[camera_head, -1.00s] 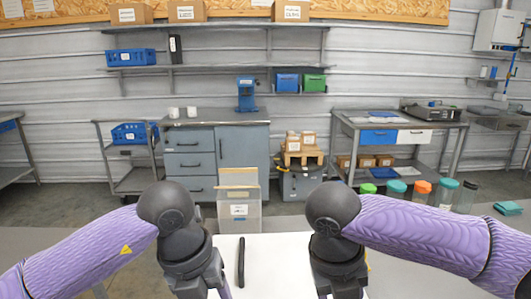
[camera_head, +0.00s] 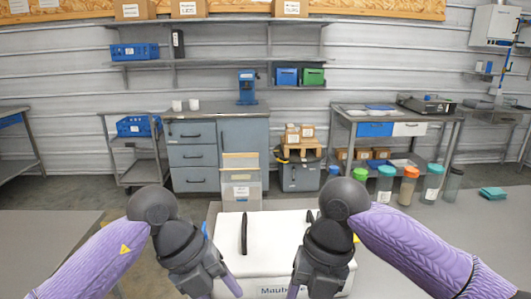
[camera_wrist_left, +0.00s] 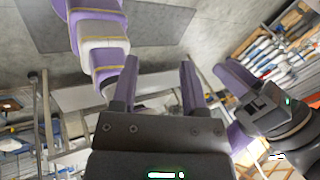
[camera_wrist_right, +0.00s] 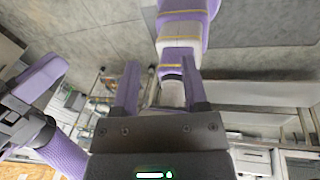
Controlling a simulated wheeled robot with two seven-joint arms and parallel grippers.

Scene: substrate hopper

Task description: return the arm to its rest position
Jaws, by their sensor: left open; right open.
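My left gripper (camera_head: 232,290) is low in the head view, over the left front of a white box. Its two fingers stand apart with nothing between them in the left wrist view (camera_wrist_left: 160,88). My right gripper (camera_head: 296,292) is at the right front of the same box in the head view. Its fingers are also apart and empty in the right wrist view (camera_wrist_right: 158,88). Both forearms are bent in front of me, roughly mirrored. The fingertips in the head view are partly cut off by the lower edge.
The white box (camera_head: 275,235) has a dark handle (camera_head: 244,232). A clear bin (camera_head: 241,190) stands behind it. Several lidded bottles (camera_head: 408,186) and a teal cloth (camera_head: 493,193) are on the grey table (camera_head: 440,225) at the right. The grey surface at the left (camera_head: 45,225) is bare.

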